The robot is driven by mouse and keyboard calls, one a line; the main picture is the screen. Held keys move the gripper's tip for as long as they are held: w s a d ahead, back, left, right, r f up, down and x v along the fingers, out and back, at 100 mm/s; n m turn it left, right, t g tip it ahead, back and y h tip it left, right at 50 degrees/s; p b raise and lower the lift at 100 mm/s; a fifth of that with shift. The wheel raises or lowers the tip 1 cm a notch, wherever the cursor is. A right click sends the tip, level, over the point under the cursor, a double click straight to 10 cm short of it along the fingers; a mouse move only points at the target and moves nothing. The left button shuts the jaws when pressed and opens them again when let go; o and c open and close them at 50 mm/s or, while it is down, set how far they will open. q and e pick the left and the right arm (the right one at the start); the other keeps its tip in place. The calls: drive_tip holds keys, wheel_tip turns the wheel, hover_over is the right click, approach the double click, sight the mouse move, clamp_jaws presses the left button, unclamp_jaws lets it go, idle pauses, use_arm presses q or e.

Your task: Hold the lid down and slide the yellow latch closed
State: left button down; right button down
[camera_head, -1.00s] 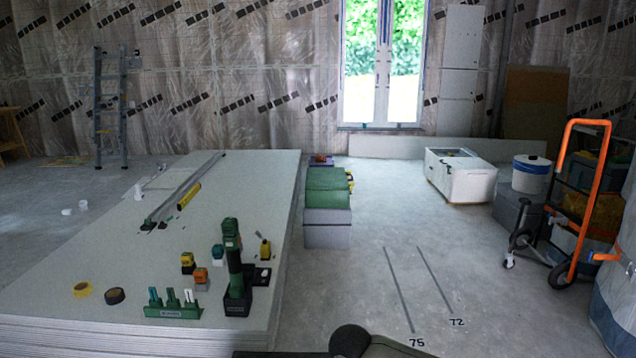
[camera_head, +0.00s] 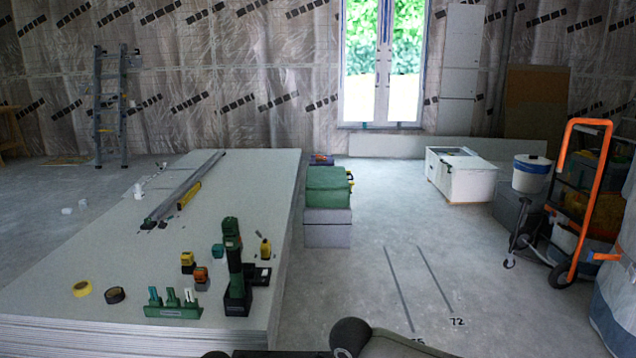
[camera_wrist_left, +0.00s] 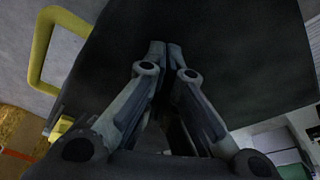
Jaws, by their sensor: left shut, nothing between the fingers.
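My left gripper (camera_wrist_left: 167,48) is shut and empty in the left wrist view. Its fingertips meet in front of a large dark, flat surface (camera_wrist_left: 235,50); I cannot tell whether they touch it. A yellow bent bar (camera_wrist_left: 42,50) stands at its left, with a smaller yellow piece (camera_wrist_left: 62,127) below. I cannot tell whether either is the latch. The latch's position is too small to make out. My right gripper is not in view.
A stack of panels (camera_head: 90,255) fills the left, with tools, tape rolls and a long rail on it. A white box (camera_head: 470,182), a bucket (camera_head: 531,173) and an orange-framed cart (camera_head: 563,160) stand at the right. The floor between is clear.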

use_arm(q)
drive_tip(key=d+v, duration=0.1)
drive_tip(key=v, duration=0.5)
drive_tip(key=shift+w+d+r, duration=0.2)
drive_tip(key=shift+w+r, duration=0.2)
idle(0.5)
